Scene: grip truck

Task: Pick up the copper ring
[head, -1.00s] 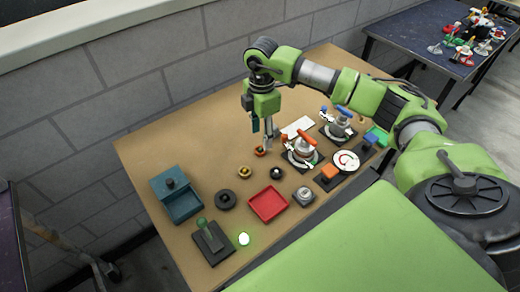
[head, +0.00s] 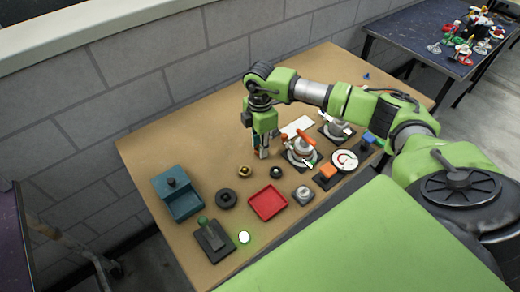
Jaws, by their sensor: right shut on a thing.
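My right gripper (head: 263,153) is low over the tan table, pointing down, with its fingers shut. It is at the spot where the small copper ring lay a second ago. The ring itself is hidden by the fingers now, and the grip on it shows only as closed fingers with no copper colour visible. A brass-coloured ring (head: 244,171) lies apart on the table, to the lower left of the gripper. My left gripper is out of view.
Close to the gripper's right stands a valve-like fixture with a red handle (head: 303,144). In front are a small black round part (head: 276,172), a red tray (head: 269,203), a black ring (head: 226,199) and a teal box (head: 183,205). The table's back left is clear.

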